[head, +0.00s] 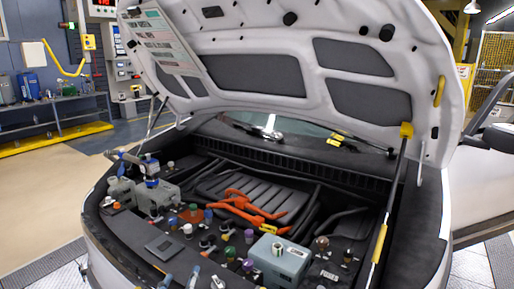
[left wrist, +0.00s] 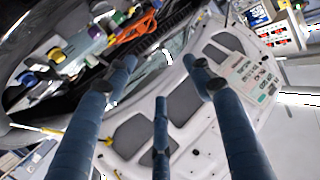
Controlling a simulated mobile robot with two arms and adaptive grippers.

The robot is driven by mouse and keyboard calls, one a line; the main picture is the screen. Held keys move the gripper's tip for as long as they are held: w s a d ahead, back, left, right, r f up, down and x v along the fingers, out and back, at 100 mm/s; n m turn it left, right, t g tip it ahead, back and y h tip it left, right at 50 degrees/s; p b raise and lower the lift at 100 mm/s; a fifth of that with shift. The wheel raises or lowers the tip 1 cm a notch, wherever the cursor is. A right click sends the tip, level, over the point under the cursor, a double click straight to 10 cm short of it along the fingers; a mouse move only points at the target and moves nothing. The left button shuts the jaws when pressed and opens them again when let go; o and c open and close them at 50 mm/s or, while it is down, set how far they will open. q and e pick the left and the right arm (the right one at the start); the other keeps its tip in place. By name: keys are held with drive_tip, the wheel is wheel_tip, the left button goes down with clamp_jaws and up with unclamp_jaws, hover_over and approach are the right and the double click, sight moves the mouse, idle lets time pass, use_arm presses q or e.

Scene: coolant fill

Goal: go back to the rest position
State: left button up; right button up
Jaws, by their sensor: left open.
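My left gripper (left wrist: 160,80) shows in the left wrist view with its blue, dark-tipped fingers spread apart. It is open, and nothing shows between the fingers. Behind the fingers are the raised white hood (left wrist: 122,168) and the engine bay with orange cables (left wrist: 137,30). The car's raised hood (head: 270,98) fills the upper part of the head view. I cannot make out the left gripper clearly in the head view. My right gripper is not in view.
The open engine bay holds orange cables (head: 252,208), a grey box (head: 280,258) and several coloured caps. A blue-and-white fitting (head: 135,160) stands at its left. A workbench (head: 55,115) is at the back left. The floor (head: 40,190) left of the car is clear.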

use_arm(q)
drive_tip(key=s+a+f+g, duration=0.4)
drive_tip(key=s+f+g, duration=0.3)
drive_tip(key=s+f, duration=0.6)
drive_tip(key=s+f+g, duration=0.5)
drive_tip(key=s+f, duration=0.4)
drive_tip(key=s, duration=0.4)
wheel_tip(320, 180, down, 26)
drive_tip(key=s+r+g, duration=0.1)
drive_tip(key=s+g, duration=0.1)
drive_tip(key=s+a+f+g, duration=0.1)
drive_tip(key=s+a+f, duration=0.2)
drive_tip(key=s+f, duration=1.4)
drive_tip(key=shift+s+f+m, duration=0.25)
drive_tip(key=shift+f+m, duration=0.05)
drive_tip(key=shift+f, duration=0.05)
